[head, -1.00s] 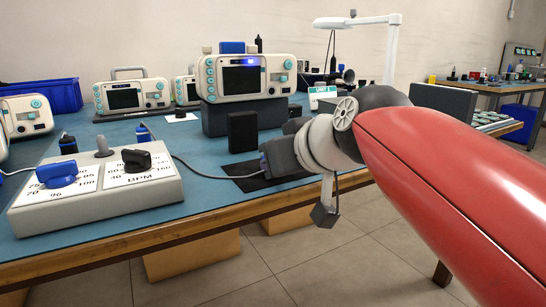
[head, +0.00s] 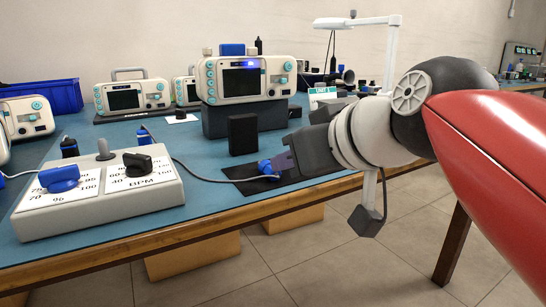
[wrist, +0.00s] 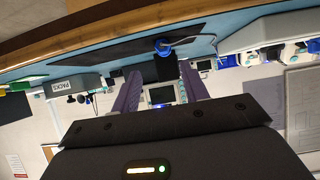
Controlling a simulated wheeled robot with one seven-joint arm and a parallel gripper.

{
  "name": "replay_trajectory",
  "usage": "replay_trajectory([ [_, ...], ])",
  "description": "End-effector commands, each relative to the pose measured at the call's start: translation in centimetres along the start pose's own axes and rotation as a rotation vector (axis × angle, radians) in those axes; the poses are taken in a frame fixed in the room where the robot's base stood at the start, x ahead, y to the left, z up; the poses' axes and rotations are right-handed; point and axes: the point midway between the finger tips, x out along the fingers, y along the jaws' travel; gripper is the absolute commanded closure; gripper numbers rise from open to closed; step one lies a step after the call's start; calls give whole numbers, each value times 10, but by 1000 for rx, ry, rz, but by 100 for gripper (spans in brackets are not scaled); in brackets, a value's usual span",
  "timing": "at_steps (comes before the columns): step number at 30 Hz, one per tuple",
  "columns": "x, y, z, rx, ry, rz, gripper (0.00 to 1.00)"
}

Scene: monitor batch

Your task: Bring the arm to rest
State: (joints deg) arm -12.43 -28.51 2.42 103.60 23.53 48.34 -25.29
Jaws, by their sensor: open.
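My gripper (head: 284,163) is over the right part of the blue-topped bench, at the right end of a low black mat. Its two purple fingers (wrist: 160,90) stand apart in the wrist view, with nothing held between them. A blue connector (head: 267,169) on a grey cable lies at the mat, just left of the fingertips. It also shows in the wrist view (wrist: 163,46), beyond the fingers. In the head view I cannot tell whether the fingers touch it. My red arm link runs off to the right.
A grey box with knobs (head: 98,202) stands at the bench's left front. A monitor (head: 245,78) stands on a dark block, with a black box (head: 242,134) before it. A white lamp (head: 390,60) stands behind my arm. The floor in front of the bench (head: 290,245) is clear.

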Motion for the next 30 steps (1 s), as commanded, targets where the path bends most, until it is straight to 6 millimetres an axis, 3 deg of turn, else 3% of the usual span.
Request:
replay_trajectory([
  [12, -8, 0, 1, 1, -2, 0, 55],
  [16, -4, 8, 21, 28, -39, 25, 55],
  [20, 2, 27, 77, 108, -142, 100, 55],
  [24, 4, 50, 159, 221, -283, 207, 55],
  [30, -3, 65, 257, 351, -441, 332, 55],
])
